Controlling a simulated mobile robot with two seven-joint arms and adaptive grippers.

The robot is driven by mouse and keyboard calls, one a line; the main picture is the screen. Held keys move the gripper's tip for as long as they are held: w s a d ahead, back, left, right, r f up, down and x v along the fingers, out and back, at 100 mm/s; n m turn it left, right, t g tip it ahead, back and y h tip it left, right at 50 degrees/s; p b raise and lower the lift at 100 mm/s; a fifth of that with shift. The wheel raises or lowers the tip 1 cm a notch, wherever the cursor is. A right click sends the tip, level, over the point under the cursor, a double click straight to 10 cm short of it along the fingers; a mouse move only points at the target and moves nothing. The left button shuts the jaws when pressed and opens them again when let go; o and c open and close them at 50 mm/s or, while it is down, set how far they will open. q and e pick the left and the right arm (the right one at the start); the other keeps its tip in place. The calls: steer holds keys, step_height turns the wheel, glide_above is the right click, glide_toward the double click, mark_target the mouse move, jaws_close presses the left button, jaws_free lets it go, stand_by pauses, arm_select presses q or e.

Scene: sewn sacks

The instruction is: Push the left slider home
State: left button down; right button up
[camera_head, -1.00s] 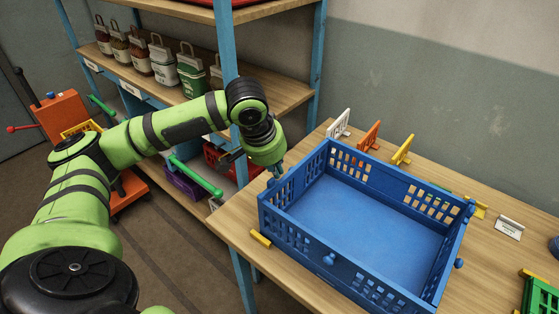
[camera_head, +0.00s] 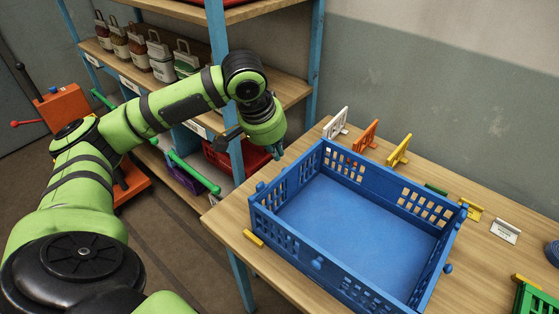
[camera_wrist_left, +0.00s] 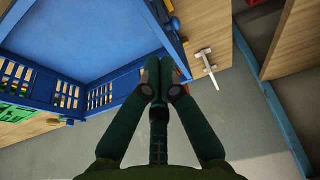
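The blue crate (camera_head: 365,215) stands on the wooden table, with slotted walls and small round knobs. A blue knob (camera_head: 261,187) sits at its left end; it is the likely left slider, but how far in it sits cannot be told. Other knobs show on the front wall (camera_head: 316,263) and at the right end (camera_head: 448,268). My left gripper (camera_head: 278,153) points down beside the crate's back left corner, apart from the left knob. In the left wrist view its fingertips (camera_wrist_left: 161,78) are together with nothing between them, over the crate's edge. My right gripper is out of view.
A shelf post (camera_head: 222,90) rises close to my left wrist. A green crate (camera_head: 536,296) is at the right.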

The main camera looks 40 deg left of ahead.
arm_select(q)
steer(key=shift+s+a+v, duration=0.1)
steer(key=shift+s+v, duration=0.05)
steer(key=shift+v, duration=0.75)
steer(key=shift+s+a+v, duration=0.1)
steer(key=shift+s+v, duration=0.05)
steer(key=shift+v, duration=0.8)
steer(key=shift+s+a+v, duration=0.1)
steer(key=shift+s+v, duration=0.05)
steer(key=shift+v, duration=0.75)
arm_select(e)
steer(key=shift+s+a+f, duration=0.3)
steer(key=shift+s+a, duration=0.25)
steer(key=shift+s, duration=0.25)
arm_select(q)
steer(key=shift+f, duration=0.2)
